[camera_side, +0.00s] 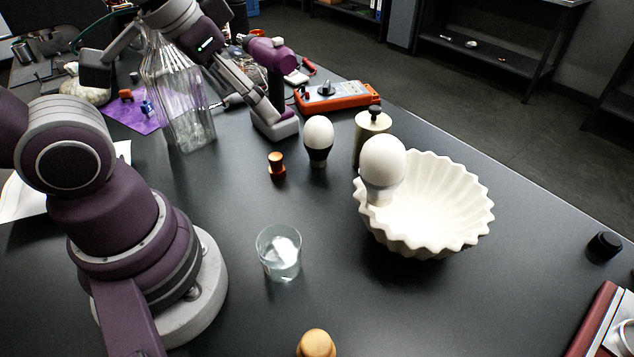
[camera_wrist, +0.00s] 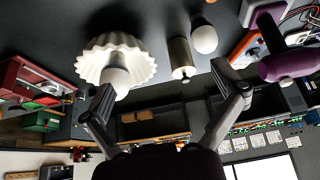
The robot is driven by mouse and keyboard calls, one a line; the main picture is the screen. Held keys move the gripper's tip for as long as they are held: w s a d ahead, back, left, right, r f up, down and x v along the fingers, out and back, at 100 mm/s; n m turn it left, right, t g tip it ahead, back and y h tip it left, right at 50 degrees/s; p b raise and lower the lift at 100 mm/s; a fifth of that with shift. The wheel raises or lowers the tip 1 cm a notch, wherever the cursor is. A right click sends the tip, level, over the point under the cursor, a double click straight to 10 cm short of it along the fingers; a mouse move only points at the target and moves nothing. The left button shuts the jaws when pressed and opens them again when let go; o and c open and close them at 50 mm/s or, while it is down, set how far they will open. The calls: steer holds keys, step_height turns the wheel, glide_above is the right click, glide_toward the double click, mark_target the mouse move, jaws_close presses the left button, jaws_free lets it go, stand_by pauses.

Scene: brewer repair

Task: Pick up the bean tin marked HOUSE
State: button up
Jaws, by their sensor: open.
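A cream, can-shaped tin with a dark knob on its lid (camera_side: 370,123) stands upright on the dark bench, partly hidden behind a white globe in the side view. In the wrist view the tin (camera_wrist: 181,58) shows as a pale cylinder. No HOUSE marking is readable on it. My gripper (camera_wrist: 160,82) is open and empty in the wrist view, its two dark fingers far apart. The tin lies beyond the fingertips, between them in the picture and not touched. I cannot pick out my fingertips with certainty in the side view.
A fluted white bowl (camera_side: 445,205) with a white globe (camera_side: 383,162) at its rim is close to the tin. A second white globe on a black base (camera_side: 319,137) stands left of it. A glass (camera_side: 280,253), small copper-coloured piece (camera_side: 276,163) and orange meter (camera_side: 337,96) are nearby.

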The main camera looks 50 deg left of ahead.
steer(key=w+m, duration=0.1)
steer(key=w, duration=0.8)
steer(key=m+g+h, duration=0.1)
steer(key=m, duration=0.1)
glide_above(365, 123)
steer(key=s, duration=0.2)
steer(key=f, duration=0.7)
steer(key=shift+s+a+f, duration=0.15)
steer(key=shift+a+f, duration=0.15)
steer(key=shift+f, duration=0.1)
steer(key=x, duration=1)
steer(key=shift+a+f, duration=0.15)
steer(key=shift+f, duration=0.05)
steer(key=shift+c, duration=0.2)
steer(key=c, duration=1.2)
